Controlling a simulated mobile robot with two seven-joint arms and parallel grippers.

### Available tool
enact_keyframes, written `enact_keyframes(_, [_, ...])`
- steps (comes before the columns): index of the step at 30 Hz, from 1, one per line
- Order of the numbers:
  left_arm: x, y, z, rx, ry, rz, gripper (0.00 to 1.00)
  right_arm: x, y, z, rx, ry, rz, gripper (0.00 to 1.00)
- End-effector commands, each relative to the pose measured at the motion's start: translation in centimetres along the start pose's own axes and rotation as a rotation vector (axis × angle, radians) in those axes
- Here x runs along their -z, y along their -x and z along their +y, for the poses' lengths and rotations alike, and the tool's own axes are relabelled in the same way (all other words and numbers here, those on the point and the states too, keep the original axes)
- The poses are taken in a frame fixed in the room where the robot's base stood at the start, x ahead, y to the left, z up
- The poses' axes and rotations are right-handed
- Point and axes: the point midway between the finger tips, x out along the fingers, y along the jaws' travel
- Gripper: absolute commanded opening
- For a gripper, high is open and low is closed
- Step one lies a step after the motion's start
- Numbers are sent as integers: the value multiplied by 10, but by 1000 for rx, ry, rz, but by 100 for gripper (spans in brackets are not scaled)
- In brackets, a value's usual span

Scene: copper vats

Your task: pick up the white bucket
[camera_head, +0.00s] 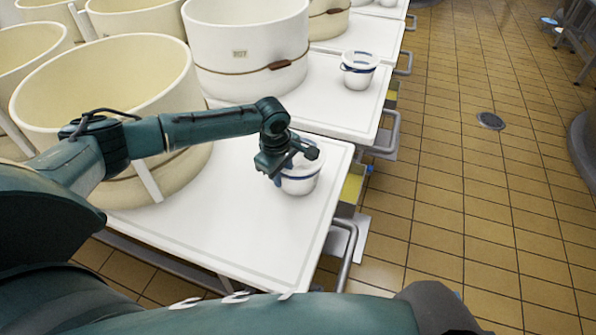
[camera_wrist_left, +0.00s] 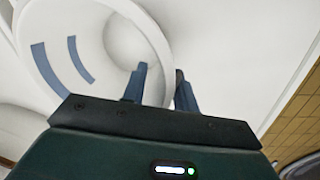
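A white bucket (camera_head: 300,180) with a blue band stands upright near the right edge of a white tabletop (camera_head: 240,225). My left gripper (camera_head: 286,165) reaches over its top and hides part of the rim. In the left wrist view the bucket (camera_wrist_left: 120,40) fills the upper left, with blue stripes showing. My left gripper's two fingers (camera_wrist_left: 160,88) point at its rim, one on each side of the wall, and stand apart. I see a gap beside the wall, so no firm contact shows. My right gripper is out of view.
A second white bucket (camera_head: 358,72) stands on the table behind. Large cream vats (camera_head: 105,85) stand left and behind, close under my left arm. A metal rail (camera_head: 345,250) runs along the table's right edge. The tiled floor (camera_head: 460,190) at right is mostly clear.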

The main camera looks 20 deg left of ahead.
Motion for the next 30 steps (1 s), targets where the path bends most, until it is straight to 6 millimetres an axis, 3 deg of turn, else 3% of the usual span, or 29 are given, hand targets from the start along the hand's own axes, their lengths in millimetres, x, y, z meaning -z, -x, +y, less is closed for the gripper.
enact_keyframes(5, [0, 0, 0, 0, 0, 0, 29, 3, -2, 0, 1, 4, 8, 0])
enact_keyframes(16, [0, 1, 0, 0, -1, 0, 0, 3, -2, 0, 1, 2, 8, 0])
enact_keyframes(30, [0, 2, 0, -1, 0, 0, 0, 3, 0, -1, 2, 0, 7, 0])
